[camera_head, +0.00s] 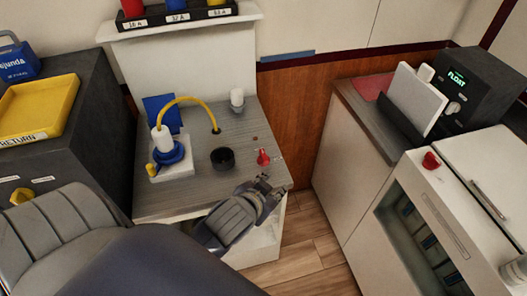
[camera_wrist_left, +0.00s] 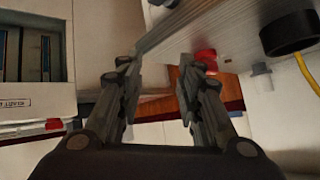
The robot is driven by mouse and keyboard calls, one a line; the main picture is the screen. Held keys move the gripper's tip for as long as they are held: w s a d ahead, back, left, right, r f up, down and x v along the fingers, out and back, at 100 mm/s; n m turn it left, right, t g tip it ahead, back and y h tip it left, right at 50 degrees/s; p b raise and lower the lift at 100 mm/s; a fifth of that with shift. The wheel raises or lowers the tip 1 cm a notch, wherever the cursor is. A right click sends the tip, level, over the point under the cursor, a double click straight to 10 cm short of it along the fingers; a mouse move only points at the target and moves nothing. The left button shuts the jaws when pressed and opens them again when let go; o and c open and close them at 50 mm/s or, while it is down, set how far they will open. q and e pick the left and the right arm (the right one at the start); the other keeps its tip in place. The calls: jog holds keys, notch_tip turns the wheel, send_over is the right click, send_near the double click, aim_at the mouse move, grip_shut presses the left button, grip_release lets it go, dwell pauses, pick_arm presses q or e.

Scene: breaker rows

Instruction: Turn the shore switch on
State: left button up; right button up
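A red rotary knob (camera_head: 263,157) stands on the grey counter (camera_head: 240,130), right of a black round cup-like part (camera_head: 222,158). No readable label marks it as the shore switch. My left gripper (camera_head: 267,184) is just in front of this knob, over the counter's front right edge. In the left wrist view the fingers of the left gripper (camera_wrist_left: 155,70) are apart with nothing between them. A red knob (camera_wrist_left: 206,57) shows there beside the right finger, partly hidden by it; I cannot tell whether they touch. My right gripper is not in view.
A yellow cable (camera_head: 187,99) arches from a blue-collared white plug (camera_head: 165,150) to the counter. A second red knob (camera_head: 431,160) is on the white cabinet at right. A yellow tray (camera_head: 38,108) sits at left. Open floor (camera_head: 310,250) lies between the cabinets.

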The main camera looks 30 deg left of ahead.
pick_arm(q)
jog(key=w+d+r+m+t+h, duration=0.4)
jog(key=w+r, duration=0.3)
jog(key=r, duration=0.4)
jog(key=w+d+r+m+t+h, duration=0.25)
jog(key=w+r+t, duration=0.4)
jog(key=r, duration=0.35)
jog(key=s+d+r+m+g+h, duration=0.2)
jog(key=d+m+g+h, duration=0.3)
jog(key=d+m+h, duration=0.3)
jog(key=s+d+r+m+g+h, duration=0.1)
jog(key=d+r+m+g+h, duration=0.1)
jog(key=d+m+g+h, duration=0.55)
jog(key=m+g+y, duration=0.2)
jog(key=g+y, duration=0.6)
jog(key=y, duration=1.2)
send_over(264, 154)
notch_tip(264, 154, down, 17)
notch_tip(264, 154, down, 10)
jog(key=shift+s+r+p, duration=0.1)
jog(key=shift+r+p, duration=0.1)
jog(key=shift+p, duration=1.05)
